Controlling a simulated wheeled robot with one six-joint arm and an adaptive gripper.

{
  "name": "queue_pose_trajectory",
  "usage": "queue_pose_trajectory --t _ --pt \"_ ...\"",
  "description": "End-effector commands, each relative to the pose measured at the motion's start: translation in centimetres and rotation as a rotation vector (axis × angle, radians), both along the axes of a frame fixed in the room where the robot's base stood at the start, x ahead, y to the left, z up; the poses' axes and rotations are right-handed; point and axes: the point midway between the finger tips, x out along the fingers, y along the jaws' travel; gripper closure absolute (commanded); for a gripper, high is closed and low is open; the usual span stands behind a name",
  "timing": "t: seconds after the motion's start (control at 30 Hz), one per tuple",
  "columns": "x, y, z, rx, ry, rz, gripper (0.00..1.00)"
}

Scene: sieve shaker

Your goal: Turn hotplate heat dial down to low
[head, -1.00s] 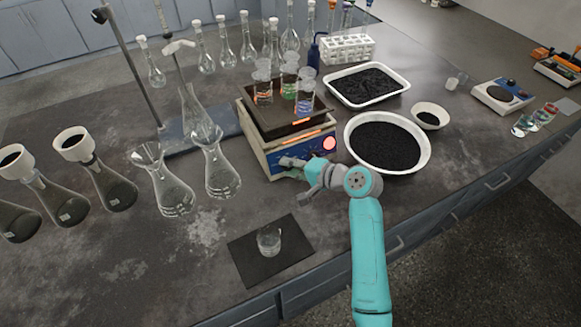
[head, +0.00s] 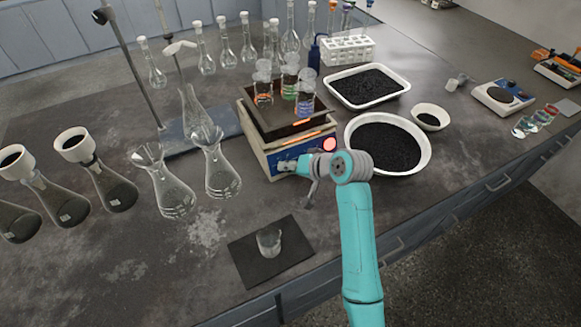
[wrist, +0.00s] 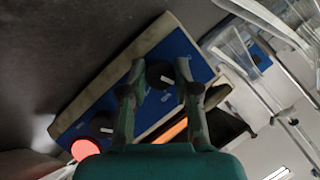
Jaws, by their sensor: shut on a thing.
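The hotplate (head: 266,145) is a beige box with a blue front panel (wrist: 175,50) and a dark top tray. In the wrist view, one black dial (wrist: 162,75) with a white pointer mark sits between the fingers of my gripper (wrist: 161,73), which is shut on it. A second black dial (wrist: 102,125) is outside the fingers, nearer the round red light (wrist: 85,149). The panel lettering is too small to read, so I cannot tell which is the heat dial. In the head view my gripper (head: 284,166) is against the panel and hides the dial.
Several beakers (head: 305,98) stand on the hotplate top. Glass flasks (head: 222,170) stand close to its left. A white bowl of black grains (head: 421,163) is close on the right. A small beaker (head: 269,241) on a dark mat (head: 243,264) stands in front.

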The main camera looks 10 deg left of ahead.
Motion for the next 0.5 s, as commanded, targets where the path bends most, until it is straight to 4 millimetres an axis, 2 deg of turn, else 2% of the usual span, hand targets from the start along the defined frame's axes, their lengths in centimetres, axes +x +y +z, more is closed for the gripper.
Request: queue_pose_trajectory --t 0.47,0.5 --pt "-0.1 0.02 -0.19 -0.015 -0.004 0.007 1.0" --pt "-0.1 0.02 -0.19 -0.015 -0.004 0.007 0.67"
